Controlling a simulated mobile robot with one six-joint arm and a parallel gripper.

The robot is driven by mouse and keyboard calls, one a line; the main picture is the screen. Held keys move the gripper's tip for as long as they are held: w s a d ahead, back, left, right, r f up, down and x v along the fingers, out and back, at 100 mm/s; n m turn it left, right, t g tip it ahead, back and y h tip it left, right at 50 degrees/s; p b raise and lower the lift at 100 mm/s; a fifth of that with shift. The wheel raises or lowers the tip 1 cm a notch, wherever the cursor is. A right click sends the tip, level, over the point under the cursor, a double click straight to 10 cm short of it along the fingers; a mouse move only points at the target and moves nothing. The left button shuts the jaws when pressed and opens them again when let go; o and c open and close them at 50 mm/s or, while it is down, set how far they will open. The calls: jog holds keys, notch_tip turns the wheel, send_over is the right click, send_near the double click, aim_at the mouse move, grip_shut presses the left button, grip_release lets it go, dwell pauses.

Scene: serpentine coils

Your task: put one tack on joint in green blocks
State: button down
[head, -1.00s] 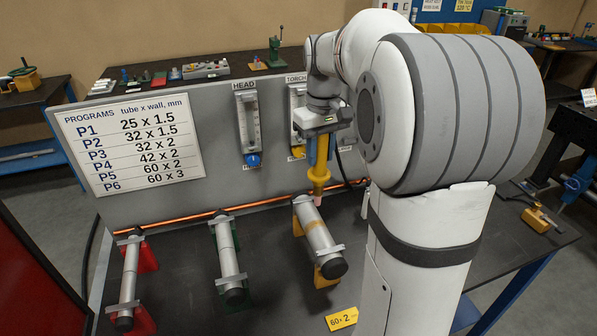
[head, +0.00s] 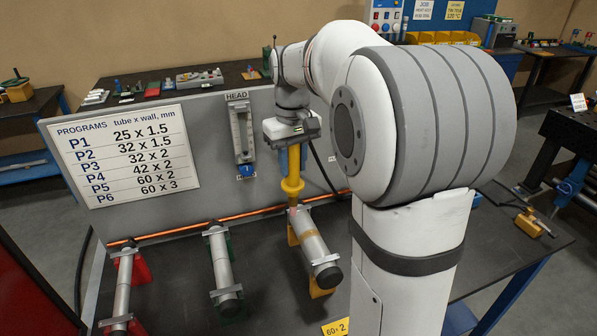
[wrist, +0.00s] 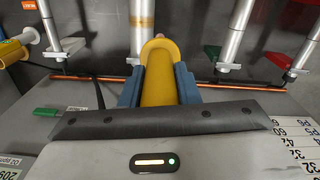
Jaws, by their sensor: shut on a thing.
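My gripper (head: 291,163) is shut on a yellow torch (head: 292,186), its nozzle pointing down. In the wrist view the torch (wrist: 158,80) sits between my two blue fingers. The torch hangs over the far end of the tube in yellow blocks (head: 313,240), left of its middle line; contact cannot be told. The tube in green blocks (head: 221,262) lies to the left, with a faint seam around its middle. A green block (head: 235,303) shows beneath its near end, and another green block (wrist: 211,52) shows in the wrist view.
A tube in red blocks (head: 122,287) lies at the far left. A copper pipe (head: 190,231) runs behind the tubes along the grey panel (head: 215,180). A HEAD holder (head: 241,135) hangs on the panel. The bench between the tubes is clear.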

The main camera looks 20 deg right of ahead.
jog(key=a+r, duration=0.1)
jog(key=a, duration=1.9)
notch_tip(320, 180, down, 7)
jog(key=b, duration=0.5)
jog(key=shift+s+d, duration=0.25)
jog(key=shift+s, duration=0.2)
jog(key=shift+f+b, duration=0.45)
jog(key=shift+f, duration=0.5)
jog(key=shift+s+f, duration=0.2)
jog(key=shift+f, duration=0.1)
dwell(2.5)
jog(key=shift+r, duration=0.15)
dwell(0.5)
